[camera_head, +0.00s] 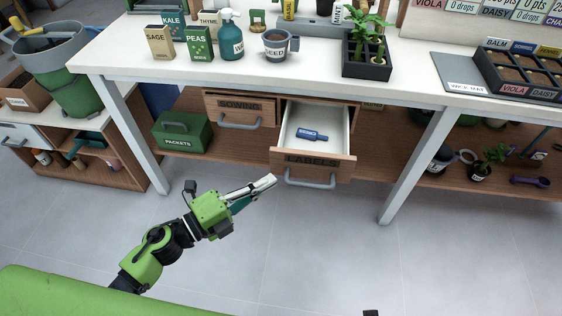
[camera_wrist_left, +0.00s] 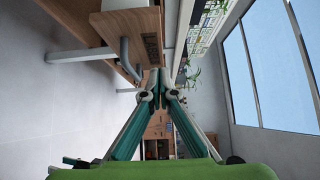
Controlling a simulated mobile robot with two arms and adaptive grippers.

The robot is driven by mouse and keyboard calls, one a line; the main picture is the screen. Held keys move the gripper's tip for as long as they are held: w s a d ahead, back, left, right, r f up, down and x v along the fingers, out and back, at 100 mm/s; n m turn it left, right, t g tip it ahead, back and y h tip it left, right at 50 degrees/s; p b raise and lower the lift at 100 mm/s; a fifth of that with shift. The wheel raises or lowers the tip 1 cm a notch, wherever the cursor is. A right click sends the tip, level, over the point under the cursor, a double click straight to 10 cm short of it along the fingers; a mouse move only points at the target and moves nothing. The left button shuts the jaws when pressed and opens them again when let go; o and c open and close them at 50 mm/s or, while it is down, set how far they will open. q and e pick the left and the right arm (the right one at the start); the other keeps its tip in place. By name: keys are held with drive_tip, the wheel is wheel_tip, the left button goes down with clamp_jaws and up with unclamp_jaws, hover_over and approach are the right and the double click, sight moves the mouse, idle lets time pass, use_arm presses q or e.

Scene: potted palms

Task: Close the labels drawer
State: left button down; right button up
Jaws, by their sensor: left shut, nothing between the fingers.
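The labels drawer (camera_head: 313,161) is pulled out under the white workbench. Its wooden front carries the word LABELS and a grey bar handle (camera_head: 310,182). A blue item (camera_head: 311,135) lies inside on the white drawer bottom. My left gripper (camera_head: 268,183) is shut and empty, in front of the bench and just left of the drawer's handle, apart from it. In the left wrist view my closed fingertips (camera_wrist_left: 157,98) show near the middle, with a wooden drawer front and its grey handle (camera_wrist_left: 129,62) at the upper left.
The shut sowing drawer (camera_head: 240,108) is left of the labels drawer. A green packets box (camera_head: 182,132) stands on the lower shelf (camera_head: 225,155). Grey bench legs (camera_head: 420,165) stand on both sides. The grey floor (camera_head: 330,250) in front is clear.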

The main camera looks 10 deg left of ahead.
sight(294, 155)
use_arm(q)
drive_tip(key=w+d, duration=0.1)
drive_tip(key=w, duration=0.3)
drive_tip(key=w+d, duration=0.1)
drive_tip(key=w, duration=0.1)
drive_tip(key=shift+w+d, duration=0.2)
drive_tip(key=shift+d, duration=0.15)
drive_tip(key=shift+w, duration=0.15)
use_arm(e)
drive_tip(key=shift+f, duration=0.15)
use_arm(q)
drive_tip(key=shift+w, duration=0.1)
